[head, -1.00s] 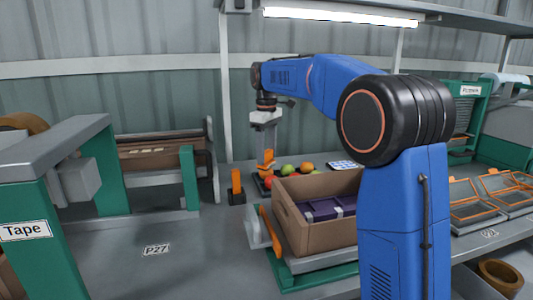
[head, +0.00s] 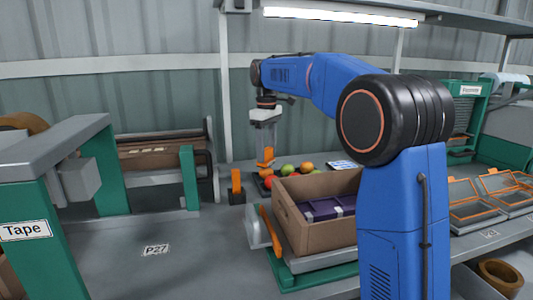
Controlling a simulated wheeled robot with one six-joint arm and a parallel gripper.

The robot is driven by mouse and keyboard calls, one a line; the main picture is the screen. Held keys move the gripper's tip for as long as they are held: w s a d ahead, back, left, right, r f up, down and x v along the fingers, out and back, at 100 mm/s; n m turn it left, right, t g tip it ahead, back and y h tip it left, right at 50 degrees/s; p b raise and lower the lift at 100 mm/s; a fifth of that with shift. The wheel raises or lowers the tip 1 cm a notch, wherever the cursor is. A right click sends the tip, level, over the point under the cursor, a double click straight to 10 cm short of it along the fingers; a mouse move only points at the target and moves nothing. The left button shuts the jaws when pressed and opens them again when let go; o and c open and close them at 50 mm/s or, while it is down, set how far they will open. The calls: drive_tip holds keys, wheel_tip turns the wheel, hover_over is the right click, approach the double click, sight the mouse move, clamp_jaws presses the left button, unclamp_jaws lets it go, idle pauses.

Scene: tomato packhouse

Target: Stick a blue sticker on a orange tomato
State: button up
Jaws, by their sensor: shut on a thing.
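My gripper (head: 265,158) hangs pointing down over the back of the bench, left of the tomatoes. It is shut on a small orange piece (head: 265,155), too small here to identify surely. Several tomatoes lie behind the cardboard box: an orange one (head: 307,166), a green one (head: 288,169) and a red one (head: 269,181), partly hidden. A white sheet with blue marks (head: 343,164) lies to their right; it may bear the stickers, but I cannot tell.
An orange upright piece on a black base (head: 236,185) stands left of the tomatoes. A cardboard box (head: 316,238) with purple packs sits in front on a green-edged stand. The grey bench (head: 190,260) is clear at front left. A tape machine (head: 50,165) stands at left.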

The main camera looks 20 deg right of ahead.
drive_tip(key=shift+r, duration=3.1)
